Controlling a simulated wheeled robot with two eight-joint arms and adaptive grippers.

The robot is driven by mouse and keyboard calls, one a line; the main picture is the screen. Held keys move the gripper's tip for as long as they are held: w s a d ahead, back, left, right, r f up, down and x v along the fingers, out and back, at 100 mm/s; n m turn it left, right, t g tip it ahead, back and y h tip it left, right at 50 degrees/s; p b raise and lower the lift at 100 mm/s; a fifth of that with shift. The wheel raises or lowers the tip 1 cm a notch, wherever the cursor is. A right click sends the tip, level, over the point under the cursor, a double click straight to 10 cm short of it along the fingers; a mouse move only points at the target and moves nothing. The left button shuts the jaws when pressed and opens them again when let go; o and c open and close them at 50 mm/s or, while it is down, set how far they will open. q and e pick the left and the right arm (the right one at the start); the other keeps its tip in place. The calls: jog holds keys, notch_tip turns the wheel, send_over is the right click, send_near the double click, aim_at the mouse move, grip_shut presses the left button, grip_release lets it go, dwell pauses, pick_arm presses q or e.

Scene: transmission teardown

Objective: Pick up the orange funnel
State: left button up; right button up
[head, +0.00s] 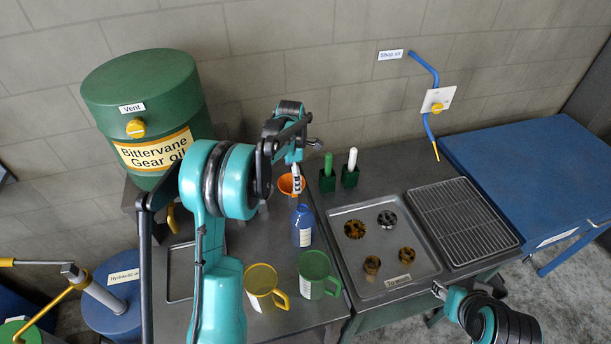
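The orange funnel (286,186) stands on the grey bench near the wall, behind a blue bottle. My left gripper (296,186) points down right at the funnel and covers part of its right side. I cannot tell whether its fingers touch the funnel, or whether they are open or shut. My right gripper (438,290) is low at the right, in front of the metal tray and far from the funnel. Its fingers are too small to read.
The blue bottle (302,228) stands just in front of the funnel. Yellow (262,284) and green (316,272) jugs are at the bench front. A green gear oil drum (150,105) is left. A tray (427,262) of gears and a wire rack (465,220) lie right.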

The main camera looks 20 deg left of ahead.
aim_at(292, 189)
pick_arm(q)
notch_tip(292, 189, down, 3)
jog(key=shift+s+a+r+b, duration=0.1)
jog(key=shift+r+b, duration=0.05)
jog(key=shift+b, duration=0.15)
jog(key=f, duration=0.3)
jog(key=f+b, duration=0.1)
jog(key=f, duration=0.1)
jog(key=shift+w+a, duration=0.25)
jog(key=shift+r, duration=0.15)
jog(key=c, duration=1)
